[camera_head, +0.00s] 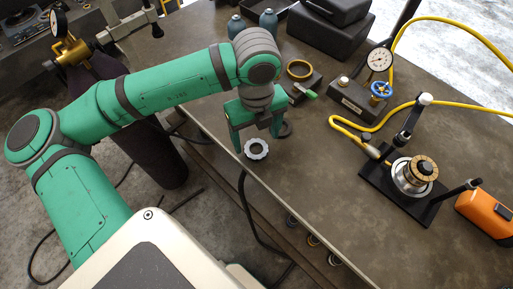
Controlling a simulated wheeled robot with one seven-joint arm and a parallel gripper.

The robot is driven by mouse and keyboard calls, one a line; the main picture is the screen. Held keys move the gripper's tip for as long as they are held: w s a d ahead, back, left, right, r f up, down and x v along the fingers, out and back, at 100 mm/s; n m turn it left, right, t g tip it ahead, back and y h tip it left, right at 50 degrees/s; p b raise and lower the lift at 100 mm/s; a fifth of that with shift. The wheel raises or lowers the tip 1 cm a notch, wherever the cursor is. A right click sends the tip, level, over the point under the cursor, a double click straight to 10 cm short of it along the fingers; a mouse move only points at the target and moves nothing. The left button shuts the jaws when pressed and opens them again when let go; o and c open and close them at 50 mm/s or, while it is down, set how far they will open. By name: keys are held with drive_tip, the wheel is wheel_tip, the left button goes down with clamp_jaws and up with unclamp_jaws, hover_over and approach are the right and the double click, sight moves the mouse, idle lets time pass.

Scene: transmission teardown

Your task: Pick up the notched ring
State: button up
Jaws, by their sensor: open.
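A pale grey ring with notches around its outer edge, the notched ring (247,150), lies flat on the dark workbench near its front left edge. My gripper (257,140) is above the bench with its fingers pointing down and apart. Its left finger ends just left of the ring and its right finger is behind and to the right of it. Nothing shows between the fingers as held. I cannot tell the height of the fingertips over the ring from this view.
Behind my gripper are a brass-coloured ring (299,69) and a green-handled tool (306,91). A valve block (352,100) with a gauge (380,59) stands to the right. A black fixture (400,200) holds a stacked part. An orange case (484,212) lies far right. The bench's middle is clear.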

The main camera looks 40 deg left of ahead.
sight(256, 150)
drive_tip(key=shift+a+f, duration=0.1)
drive_tip(key=shift+f, duration=1.9)
drive_tip(key=shift+c, duration=0.7)
drive_tip(key=c, duration=1.2)
drive_tip(key=shift+r, duration=0.1)
